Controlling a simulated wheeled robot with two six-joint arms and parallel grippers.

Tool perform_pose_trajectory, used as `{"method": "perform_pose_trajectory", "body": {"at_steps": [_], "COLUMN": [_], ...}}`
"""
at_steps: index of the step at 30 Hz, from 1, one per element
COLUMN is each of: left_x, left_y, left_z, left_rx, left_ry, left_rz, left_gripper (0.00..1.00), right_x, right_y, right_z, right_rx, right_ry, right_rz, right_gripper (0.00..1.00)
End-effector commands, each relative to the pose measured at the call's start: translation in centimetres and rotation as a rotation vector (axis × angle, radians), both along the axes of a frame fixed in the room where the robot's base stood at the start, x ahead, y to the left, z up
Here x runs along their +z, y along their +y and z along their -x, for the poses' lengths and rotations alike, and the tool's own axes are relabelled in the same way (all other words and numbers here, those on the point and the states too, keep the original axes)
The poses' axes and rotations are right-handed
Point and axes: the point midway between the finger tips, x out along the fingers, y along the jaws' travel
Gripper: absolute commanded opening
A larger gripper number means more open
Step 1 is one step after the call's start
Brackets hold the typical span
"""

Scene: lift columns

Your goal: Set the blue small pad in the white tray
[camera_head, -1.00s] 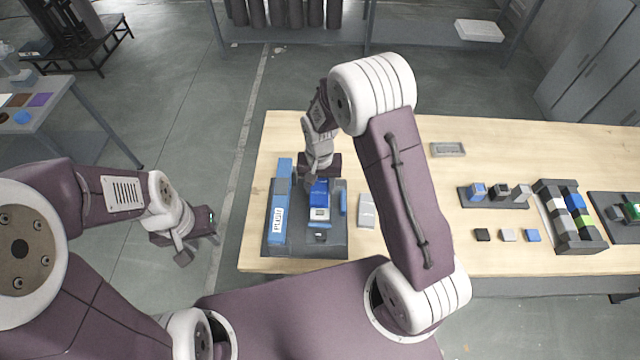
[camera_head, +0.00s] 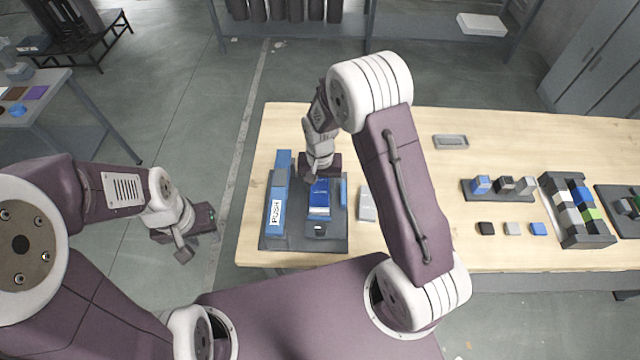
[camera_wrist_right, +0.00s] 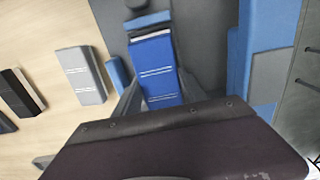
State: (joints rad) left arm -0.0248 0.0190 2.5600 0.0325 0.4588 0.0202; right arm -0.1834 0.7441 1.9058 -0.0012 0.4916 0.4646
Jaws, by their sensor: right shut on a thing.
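My right gripper (camera_wrist_right: 160,98) is shut on a blue block with white stripes (camera_wrist_right: 155,70), on the dark grey fixture (camera_head: 336,242) at the table's left end. The block (camera_head: 319,207) shows below the gripper in the head view. A smaller flat blue pad (camera_head: 538,229) lies on the table at right, beside a grey and a black pad. A shallow pale grey tray (camera_head: 450,142) lies at the back of the table; I cannot tell that it is the white tray. My left gripper (camera_head: 187,240) hangs over the floor at left, its opening unclear.
A blue bar marked PUSH (camera_head: 276,212) stands on the fixture's left side. A grey striped block (camera_head: 367,204) lies right of the fixture. A rack of coloured blocks (camera_head: 582,240) and a stand with several blocks (camera_head: 497,197) are at right. A white box (camera_head: 482,24) sits on a back shelf.

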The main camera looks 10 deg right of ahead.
Motion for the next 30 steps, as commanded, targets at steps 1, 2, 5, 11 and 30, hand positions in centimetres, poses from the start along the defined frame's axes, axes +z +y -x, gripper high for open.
{"method": "perform_pose_trajectory", "body": {"at_steps": [1, 2, 5, 11, 30], "left_x": [-0.02, -0.02, -0.02, -0.07, -0.2], "left_y": [0.0, 0.0, 0.0, 0.0, 0.0], "left_z": [0.0, 0.0, 0.0, 0.0, 0.0], "left_rx": [0.0, 0.0, 0.0, 0.0, 0.0], "left_ry": [0.0, 0.0, 0.0, 0.0, 0.0], "left_rz": [0.0, 0.0, 0.0, 0.0, 0.0], "left_gripper": [0.36, 0.36, 0.36, 0.36, 0.36], "right_x": [0.0, 0.0, 0.01, -0.11, -0.54], "right_y": [0.01, 0.0, 0.0, 0.0, -0.03], "right_z": [-0.01, -0.02, -0.02, -0.01, 0.01], "right_rx": [0.0, 0.0, 0.0, 0.0, 0.0], "right_ry": [0.0, -0.001, -0.001, 0.0, 0.0], "right_rz": [0.0, 0.0, 0.0, 0.0, 0.0], "right_gripper": [0.06, 0.06, 0.06, 0.06, 0.06]}}
